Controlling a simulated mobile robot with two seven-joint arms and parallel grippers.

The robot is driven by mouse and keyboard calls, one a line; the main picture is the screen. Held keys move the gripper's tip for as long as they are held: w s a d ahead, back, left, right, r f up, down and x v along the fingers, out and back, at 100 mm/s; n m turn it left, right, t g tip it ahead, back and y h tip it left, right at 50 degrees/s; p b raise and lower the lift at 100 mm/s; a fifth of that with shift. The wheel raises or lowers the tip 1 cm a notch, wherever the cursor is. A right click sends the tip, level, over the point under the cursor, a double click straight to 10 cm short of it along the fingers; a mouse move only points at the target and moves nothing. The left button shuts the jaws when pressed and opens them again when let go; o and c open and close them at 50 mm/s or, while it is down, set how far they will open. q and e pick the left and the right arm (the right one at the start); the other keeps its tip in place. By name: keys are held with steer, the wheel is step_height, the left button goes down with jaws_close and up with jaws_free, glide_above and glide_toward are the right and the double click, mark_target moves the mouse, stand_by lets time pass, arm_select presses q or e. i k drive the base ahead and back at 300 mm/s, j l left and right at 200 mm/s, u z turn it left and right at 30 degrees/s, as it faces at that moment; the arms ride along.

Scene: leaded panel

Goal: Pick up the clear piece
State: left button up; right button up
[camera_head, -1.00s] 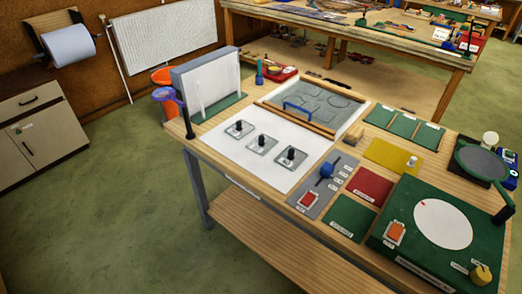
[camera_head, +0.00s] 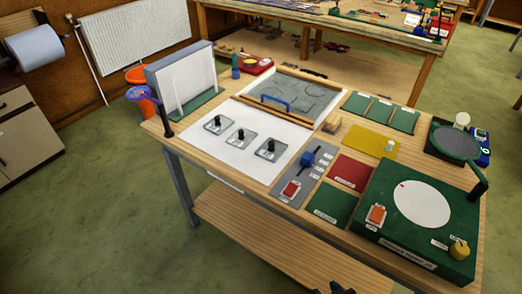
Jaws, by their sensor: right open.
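Three square, see-through greyish pieces, each with a black knob, lie in a slanting row on the white sheet (camera_head: 190,138): a left one (camera_head: 212,129), a middle one (camera_head: 232,142) and a right one (camera_head: 262,156). I cannot tell which of them is the clear piece. My right gripper (camera_head: 336,289) shows only as dark tips at the bottom edge, low in front of the bench and well away from the pieces. It is open, with nothing seen in it. My left gripper is out of view.
The wooden bench (camera_head: 160,131) also bears a framed grey panel (camera_head: 300,97) with a blue handle, an upright white board (camera_head: 188,80), and coloured mats. A green box with a white disc (camera_head: 423,203) and a round pad on a stand (camera_head: 457,143) occupy its right side.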

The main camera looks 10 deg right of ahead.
mark_target(243, 137)
steer(key=z, duration=1.6)
steer(key=u, duration=1.55)
steer(key=i+j+z, duration=0.15)
steer(key=z, duration=0.3)
steer(key=i+j+z, duration=0.1)
steer(key=j+z, duration=0.3)
steer(key=i+j+z, duration=0.2)
steer(key=j, duration=0.25)
steer(key=j+z, duration=0.2)
steer(key=j, duration=0.25)
